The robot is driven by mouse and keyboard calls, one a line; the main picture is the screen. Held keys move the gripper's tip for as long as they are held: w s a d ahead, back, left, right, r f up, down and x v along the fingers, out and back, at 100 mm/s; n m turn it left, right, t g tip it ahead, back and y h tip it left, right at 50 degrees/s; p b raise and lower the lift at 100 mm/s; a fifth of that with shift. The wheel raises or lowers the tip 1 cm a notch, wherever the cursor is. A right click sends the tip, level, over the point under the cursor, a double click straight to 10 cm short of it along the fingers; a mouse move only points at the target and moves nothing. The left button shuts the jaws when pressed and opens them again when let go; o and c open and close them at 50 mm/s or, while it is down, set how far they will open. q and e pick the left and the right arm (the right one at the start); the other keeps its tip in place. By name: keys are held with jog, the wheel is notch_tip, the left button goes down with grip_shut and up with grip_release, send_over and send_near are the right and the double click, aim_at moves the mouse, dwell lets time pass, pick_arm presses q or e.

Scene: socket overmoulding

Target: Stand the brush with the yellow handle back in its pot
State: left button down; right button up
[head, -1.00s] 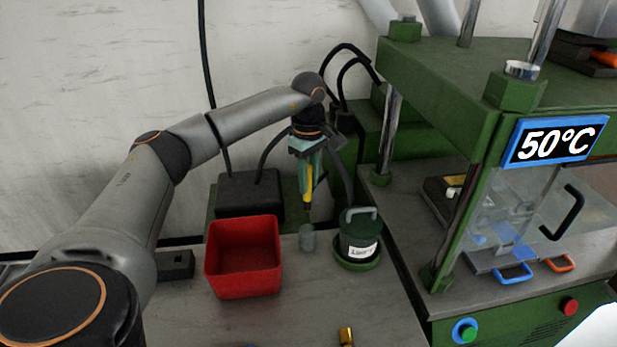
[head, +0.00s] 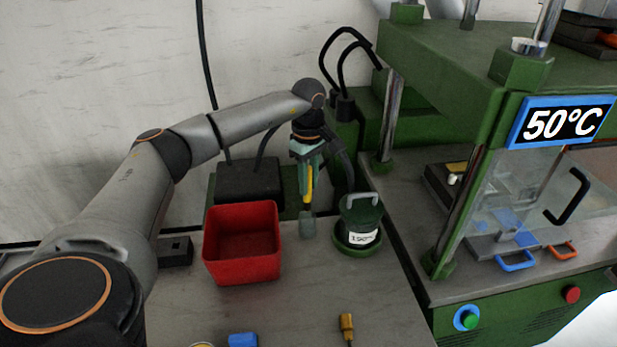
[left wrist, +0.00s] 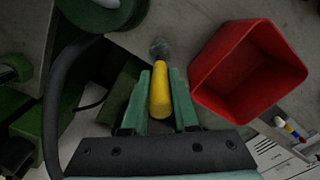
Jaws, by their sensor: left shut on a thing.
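The brush with the yellow handle (head: 308,186) is upright in my left gripper (head: 307,180), which is shut on it. In the left wrist view the yellow handle (left wrist: 160,96) lies between the two green fingers of the left gripper (left wrist: 161,78). The small grey pot (head: 307,226) stands on the table directly below the brush. The brush's lower end meets the pot's mouth in the head view; how deep it goes is hidden. The pot also shows as a grey round shape (left wrist: 159,47) past the handle in the left wrist view. My right gripper is not in view.
A red bin (head: 242,270) stands just left of the pot. A dark green canister with a handle (head: 358,222) stands close on the right. The green press (head: 440,85) is further right.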

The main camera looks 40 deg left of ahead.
aim_at(308, 200)
pick_arm(q)
jog(key=shift+f+b, duration=1.75)
jog(key=shift+f, duration=1.65)
jog(key=c, duration=0.6)
grip_release()
notch_tip(308, 200, up, 13)
jog(key=shift+f, duration=0.2)
